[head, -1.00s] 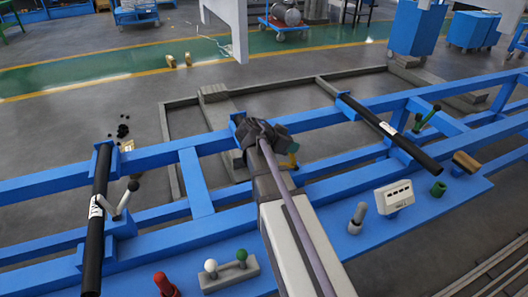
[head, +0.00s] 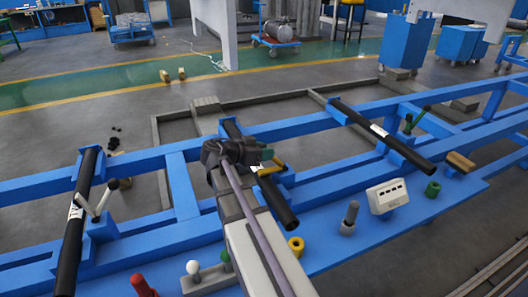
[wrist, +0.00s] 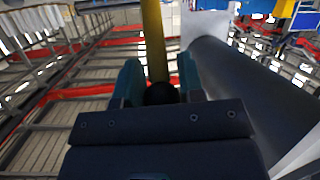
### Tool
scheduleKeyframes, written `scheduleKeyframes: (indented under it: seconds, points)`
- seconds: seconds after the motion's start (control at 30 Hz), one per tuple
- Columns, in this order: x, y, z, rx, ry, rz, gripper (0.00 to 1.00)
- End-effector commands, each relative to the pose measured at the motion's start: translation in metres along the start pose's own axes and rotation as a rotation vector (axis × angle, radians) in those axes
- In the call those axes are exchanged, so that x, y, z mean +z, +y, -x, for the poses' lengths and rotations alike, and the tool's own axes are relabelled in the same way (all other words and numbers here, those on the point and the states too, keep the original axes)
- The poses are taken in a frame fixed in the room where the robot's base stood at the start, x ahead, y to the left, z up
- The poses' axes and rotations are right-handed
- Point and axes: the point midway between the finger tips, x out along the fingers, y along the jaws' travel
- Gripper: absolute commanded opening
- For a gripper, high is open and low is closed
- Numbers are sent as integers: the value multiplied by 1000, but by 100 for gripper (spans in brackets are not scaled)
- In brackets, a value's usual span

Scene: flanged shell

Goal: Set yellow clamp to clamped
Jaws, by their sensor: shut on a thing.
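The yellow clamp (head: 268,171) shows only as a short yellow piece beside my gripper in the head view. It lies by the middle black pipe (head: 278,205) on the blue frame. In the wrist view its yellow lever (wrist: 153,40) rises between the teal fingers, with a dark round knob (wrist: 160,93) at its near end. My gripper (head: 264,156) is shut on the knob end of the lever. The same pipe appears large and dark at right in the wrist view (wrist: 235,80). The clamp's base is hidden by my gripper and arm.
A white-handled clamp (head: 103,200) stands by the left pipe (head: 77,225), and a green clamp (head: 416,119) by the right pipe (head: 380,135). A white box (head: 386,196), yellow ring (head: 296,246), grey peg (head: 349,216) and red piece (head: 143,286) sit on the front blue ledge.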

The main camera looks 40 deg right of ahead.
Motion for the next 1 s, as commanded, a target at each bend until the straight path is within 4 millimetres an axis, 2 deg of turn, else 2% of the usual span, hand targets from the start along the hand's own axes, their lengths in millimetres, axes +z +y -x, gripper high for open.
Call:
scheduleKeyframes:
  seconds: [0.17,0.2,0.4,0.63,0.73,0.87,1.0]
  points:
    - [1,0,0,0,-4,0,0]
    - [1,0,0,0,-4,0,36]
    - [1,0,0,0,-3,0,56]
    - [0,0,1,-1,-2,0,57]
    - [-1,0,8,-2,-2,1,57]
    - [-3,0,36,-5,-2,2,57]
    - [-4,0,73,-5,-2,2,57]
